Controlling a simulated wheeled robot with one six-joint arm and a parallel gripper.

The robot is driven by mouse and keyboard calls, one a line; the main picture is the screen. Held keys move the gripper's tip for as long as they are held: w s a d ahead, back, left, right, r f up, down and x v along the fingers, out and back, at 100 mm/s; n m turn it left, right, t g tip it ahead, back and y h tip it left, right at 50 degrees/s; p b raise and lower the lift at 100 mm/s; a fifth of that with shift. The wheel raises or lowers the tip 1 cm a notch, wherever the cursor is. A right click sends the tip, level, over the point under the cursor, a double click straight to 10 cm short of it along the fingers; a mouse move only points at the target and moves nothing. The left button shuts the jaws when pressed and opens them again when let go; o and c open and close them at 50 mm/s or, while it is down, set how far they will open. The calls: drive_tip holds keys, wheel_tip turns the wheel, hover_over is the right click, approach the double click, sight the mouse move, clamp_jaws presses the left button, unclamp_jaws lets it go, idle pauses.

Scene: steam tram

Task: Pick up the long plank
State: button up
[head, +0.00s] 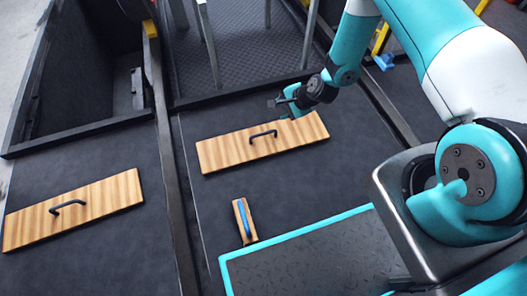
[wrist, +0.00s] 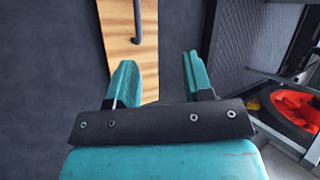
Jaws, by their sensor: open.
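A long striped wooden plank (head: 225,150) with a black bar handle (head: 263,134) lies flat on the dark floor in the middle. A second, similar plank (head: 105,200) with a black handle (head: 68,205) lies to the left, beyond a raised rail. I cannot tell which one is longer. My gripper (head: 280,102) is open and empty, above the far right part of the middle plank. In the wrist view, one plank (wrist: 120,45) runs up from between and left of the fingers (wrist: 158,62), its handle (wrist: 137,20) at the top edge. The fingers are apart from the handle.
A small wooden block (head: 240,212) with a blue handle lies nearer me, beside a teal-edged dark platform (head: 300,262). A dark rail (head: 172,160) separates the two planks. A dark open bin (head: 75,90) and metal posts (head: 208,45) stand behind. An orange-red object (wrist: 295,108) sits at right.

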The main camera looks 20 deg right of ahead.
drive_tip(key=m+b, duration=0.2)
approach(264, 133)
drive_tip(key=shift+h, duration=0.3)
drive_tip(key=b+x, duration=0.5)
drive_tip(key=b, duration=0.1)
drive_tip(key=shift+a+f+b, duration=0.1)
drive_tip(key=shift+f+b, duration=0.05)
drive_tip(key=shift+b, duration=0.2)
drive_tip(key=shift+w+a+f, duration=0.15)
drive_tip(key=shift+a+f, duration=0.05)
drive_tip(key=b+x, duration=0.4)
drive_tip(key=shift+a+f+b, duration=0.1)
drive_tip(key=shift+f+b, duration=0.2)
drive_tip(key=shift+f, duration=0.05)
drive_tip(key=shift+w+f, duration=0.1)
drive_tip(key=shift+w, duration=0.1)
clamp_jaws()
drive_tip(key=shift+a, duration=0.1)
